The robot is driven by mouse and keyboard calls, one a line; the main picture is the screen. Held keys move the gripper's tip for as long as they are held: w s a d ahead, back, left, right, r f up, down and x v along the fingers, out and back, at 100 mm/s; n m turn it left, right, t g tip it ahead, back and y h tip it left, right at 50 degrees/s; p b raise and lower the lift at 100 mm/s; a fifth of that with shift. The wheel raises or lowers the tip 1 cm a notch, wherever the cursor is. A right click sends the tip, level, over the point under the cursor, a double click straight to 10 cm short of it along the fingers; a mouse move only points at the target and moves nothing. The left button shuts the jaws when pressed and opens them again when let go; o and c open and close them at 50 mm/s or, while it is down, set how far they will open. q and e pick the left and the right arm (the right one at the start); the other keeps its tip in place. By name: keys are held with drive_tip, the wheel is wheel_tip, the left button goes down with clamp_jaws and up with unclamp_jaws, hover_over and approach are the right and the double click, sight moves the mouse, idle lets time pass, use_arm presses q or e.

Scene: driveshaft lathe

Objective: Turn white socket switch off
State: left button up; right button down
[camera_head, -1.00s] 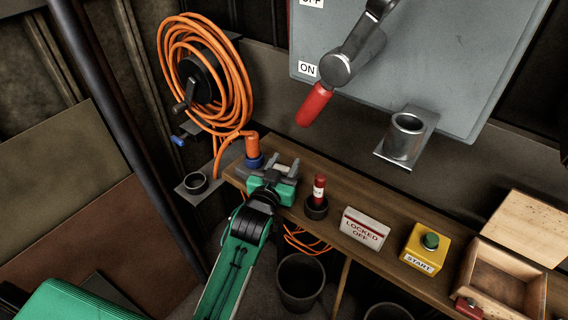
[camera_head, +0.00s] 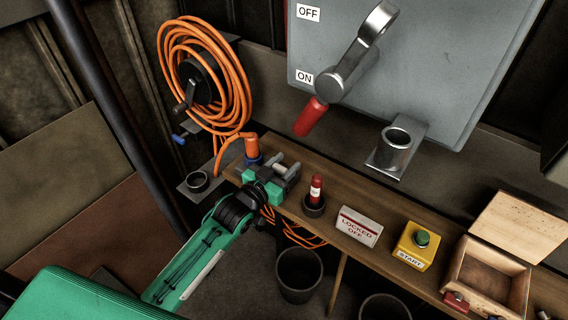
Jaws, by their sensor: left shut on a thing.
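My left gripper (camera_head: 284,173), green with grey fingers, is at the left end of the wooden shelf (camera_head: 325,178), just right of the orange plug (camera_head: 251,146) with a blue collar. It is shut on a small pale thing, mostly hidden by the fingers. I cannot make out a white socket or its switch clearly; the gripper covers that part of the shelf. My right gripper is not in view.
A grey box with a red-handled lever (camera_head: 312,116) marked OFF and ON hangs above. On the shelf are a red-topped peg (camera_head: 316,188), a LOCKED OFF sign (camera_head: 357,226), a yellow START button box (camera_head: 417,245) and an open wooden box (camera_head: 489,269). An orange hose reel (camera_head: 204,80) hangs left.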

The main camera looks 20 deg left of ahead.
use_arm(q)
drive_tip(key=o, duration=1)
drive_tip(key=shift+b+v, duration=0.95)
drive_tip(key=shift+v, duration=5.9)
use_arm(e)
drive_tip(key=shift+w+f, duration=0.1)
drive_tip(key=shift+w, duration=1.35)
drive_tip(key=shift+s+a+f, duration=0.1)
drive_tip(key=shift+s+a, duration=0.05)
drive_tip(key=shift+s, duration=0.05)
